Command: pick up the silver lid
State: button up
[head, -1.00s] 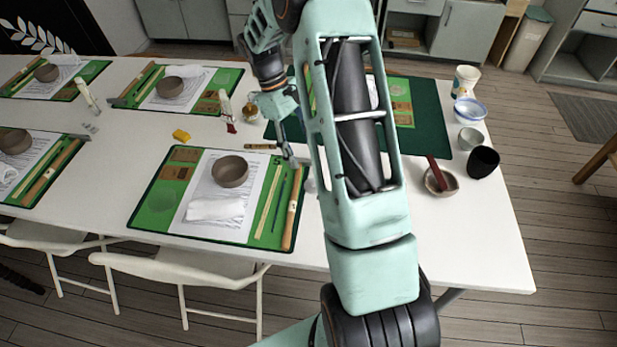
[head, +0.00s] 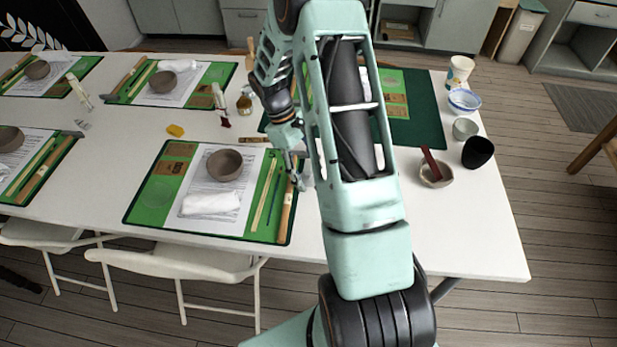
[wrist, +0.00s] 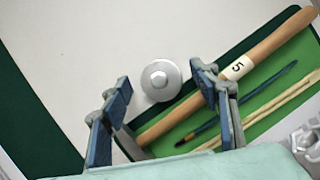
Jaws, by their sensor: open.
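The silver lid (wrist: 161,79) is a small round disc with a raised centre. In the wrist view it lies on the white table (wrist: 75,55), close to the edge of a green mat. My gripper (wrist: 160,85) is open and empty, and the lid shows between its two blue-grey fingertips, apart from both. In the head view my gripper (head: 297,172) hangs over the right edge of the near green mat. I cannot make out the lid clearly there, as my arm covers much of that area.
A wooden handle marked 5 (wrist: 238,68), a blue brush (wrist: 238,105) and pale sticks lie on the green mat (wrist: 262,128) beside the lid. A brown bowl (head: 224,165) and a white cloth (head: 211,203) are on that mat. Several cups and bowls stand at the table's right end.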

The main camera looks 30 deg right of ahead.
jog(key=c, duration=0.9)
jog(key=shift+o, duration=0.2)
jog(key=shift+r, duration=0.1)
